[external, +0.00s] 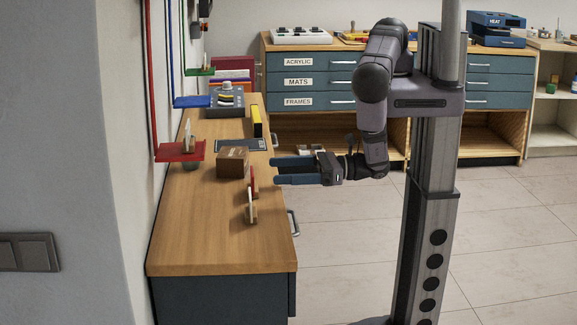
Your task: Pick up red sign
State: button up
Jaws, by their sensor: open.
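A small red sign (253,178) stands upright, seen nearly edge-on, near the right edge of the wooden bench (200,240). It appears to sit in a small wooden block. My gripper (276,172) is open, with its blue fingers pointing left just to the right of the red sign at about its height. I cannot tell whether the fingertips touch the sign or are apart from it. Nothing shows between the fingers.
A whitish sign on a wooden block (250,207) stands just in front of the red sign. A brown box (232,162) is behind and left. A yellow upright piece (257,121) stands farther back. Red (180,151), blue (192,101) and green (198,72) shelves line the left wall. The bench front is clear.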

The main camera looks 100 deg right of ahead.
jog(key=shift+w, duration=0.25)
jog(key=shift+w+b, duration=0.3)
jog(key=shift+w, duration=2.25)
jog(key=c, duration=1.1)
